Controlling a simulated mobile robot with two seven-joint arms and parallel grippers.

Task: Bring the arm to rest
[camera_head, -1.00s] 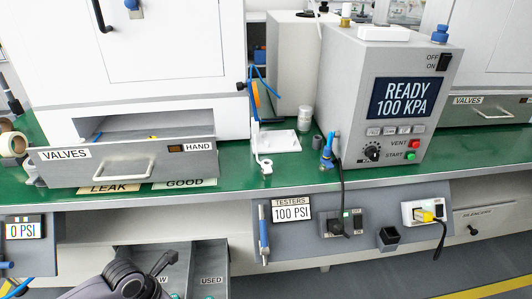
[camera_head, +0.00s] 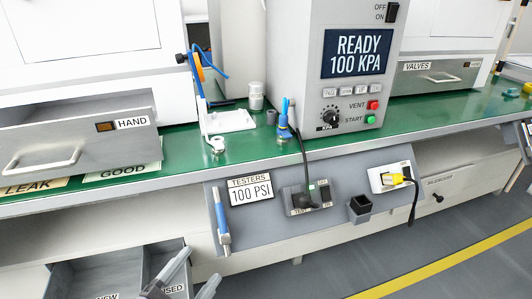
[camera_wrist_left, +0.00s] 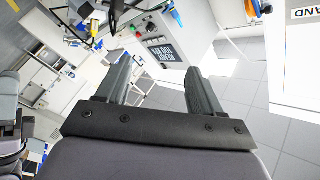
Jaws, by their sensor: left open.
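My left gripper (camera_head: 193,278) shows at the bottom edge of the head view, with its two grey fingers apart and nothing between them. It is in front of the bench, by the open lower drawer marked USED (camera_head: 172,290). In the left wrist view the gripper (camera_wrist_left: 157,66) has both dark fingers spread and empty, with the tilted room behind them. The rest of the left arm is out of the head view.
The press box (camera_head: 325,95) reads READY 100 KPA on the green bench (camera_head: 420,122). An open HAND drawer (camera_head: 75,140) juts out at left. A tester panel (camera_head: 265,222) hangs on the bench front. Grey floor (camera_head: 450,245) is clear at lower right.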

